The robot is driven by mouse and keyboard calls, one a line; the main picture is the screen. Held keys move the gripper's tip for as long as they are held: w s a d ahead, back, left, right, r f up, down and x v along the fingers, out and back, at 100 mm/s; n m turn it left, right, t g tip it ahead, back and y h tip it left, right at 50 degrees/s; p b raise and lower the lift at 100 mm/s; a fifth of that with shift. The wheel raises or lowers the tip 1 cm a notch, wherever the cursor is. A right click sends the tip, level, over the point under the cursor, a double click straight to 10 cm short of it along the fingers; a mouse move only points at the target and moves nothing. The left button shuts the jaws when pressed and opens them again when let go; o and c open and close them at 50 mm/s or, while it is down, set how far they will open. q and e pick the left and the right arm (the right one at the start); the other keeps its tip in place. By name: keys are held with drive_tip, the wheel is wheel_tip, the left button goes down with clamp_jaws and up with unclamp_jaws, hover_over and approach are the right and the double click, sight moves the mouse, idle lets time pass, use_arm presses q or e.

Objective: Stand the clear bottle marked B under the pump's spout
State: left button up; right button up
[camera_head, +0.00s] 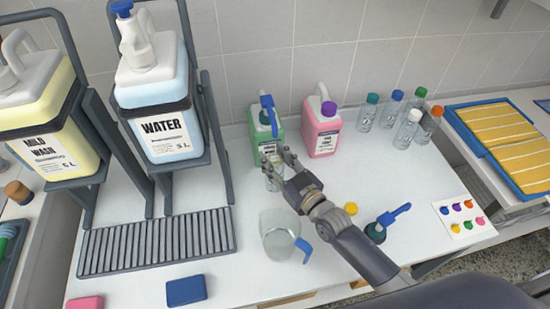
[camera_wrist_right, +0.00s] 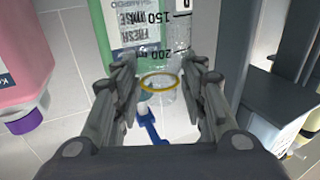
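The clear bottle (camera_head: 274,181) is in front of the green jug (camera_head: 260,137) with the blue-handled pump (camera_head: 268,104). My right gripper (camera_head: 277,161) has a finger on each side of it and looks shut on it. In the right wrist view the bottle (camera_wrist_right: 172,67) shows 150 and 200 marks, a yellow ring at its open neck and a cut-off letter that looks like B. The pump's blue spout (camera_wrist_right: 150,122) shows close beside the neck; I cannot tell whether it is over the opening. Whether the base touches the table is unclear. My left gripper is out of view.
A pink jug (camera_head: 321,132) stands right of the green one. A clear pitcher (camera_head: 279,240), a yellow cap (camera_head: 351,208) and a loose blue pump (camera_head: 385,222) are near my right arm. Capped bottles (camera_head: 390,110) stand at the back right. Racked WATER jug (camera_head: 168,115) is left.

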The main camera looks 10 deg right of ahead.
drive_tip(key=o, duration=0.3)
drive_tip(key=b+v, duration=0.1)
drive_tip(key=v, duration=0.5)
drive_tip(key=shift+s, duration=0.1)
drive_tip(key=shift+s+d+r, duration=0.1)
drive_tip(key=shift+s+d, duration=0.2)
drive_tip(key=shift+s, duration=0.25)
